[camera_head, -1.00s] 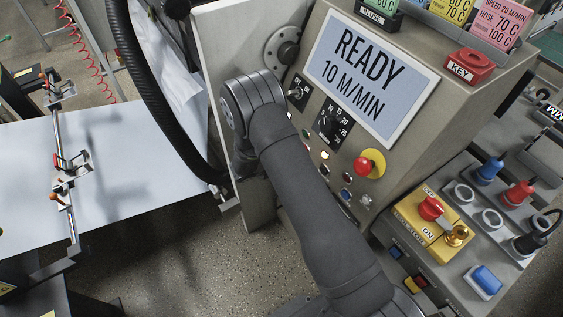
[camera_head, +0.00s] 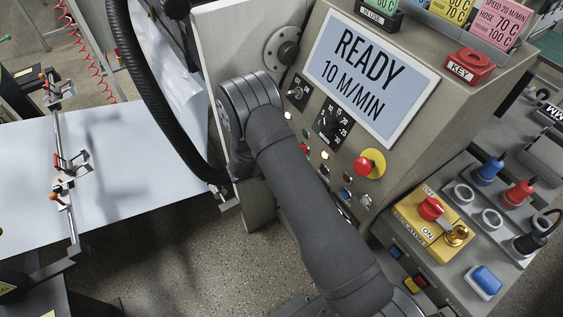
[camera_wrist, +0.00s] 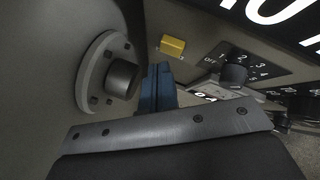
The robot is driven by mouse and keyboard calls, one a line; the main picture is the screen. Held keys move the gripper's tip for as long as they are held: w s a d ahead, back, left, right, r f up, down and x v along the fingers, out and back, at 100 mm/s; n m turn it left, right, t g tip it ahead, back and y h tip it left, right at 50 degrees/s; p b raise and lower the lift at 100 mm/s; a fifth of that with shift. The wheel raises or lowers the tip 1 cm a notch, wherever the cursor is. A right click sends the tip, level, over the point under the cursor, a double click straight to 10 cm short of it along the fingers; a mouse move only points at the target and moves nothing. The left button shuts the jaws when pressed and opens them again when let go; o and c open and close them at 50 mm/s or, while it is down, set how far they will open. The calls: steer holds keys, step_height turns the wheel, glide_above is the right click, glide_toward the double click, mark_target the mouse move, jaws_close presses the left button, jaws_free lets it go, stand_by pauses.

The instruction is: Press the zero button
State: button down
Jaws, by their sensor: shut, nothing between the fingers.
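My gripper (camera_wrist: 158,88) has dark blue fingers that are shut and empty in the wrist view. They point toward a panel face, with the tips just below and left of a yellow button (camera_wrist: 173,46). I cannot tell whether they touch the panel. No zero label is readable on any button, so I cannot tell which one is the zero button. In the head view, small buttons, including a red one (camera_head: 305,147) and a blue one (camera_head: 348,178), sit on the control panel. My arm hides the gripper and part of the panel there.
A black rotary knob (camera_wrist: 234,68) marked OFF and numbers stands right of the fingers. A round hub (camera_wrist: 119,78) sticks out at left. In the head view are a screen reading READY 10 M/MIN (camera_head: 368,75), a red emergency button (camera_head: 369,163) and a black hose (camera_head: 140,85).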

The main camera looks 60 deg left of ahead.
steer(key=shift+s, duration=0.15)
steer(key=shift+s, duration=2.45)
steer(key=s, duration=0.3)
steer(key=shift+s, duration=0.4)
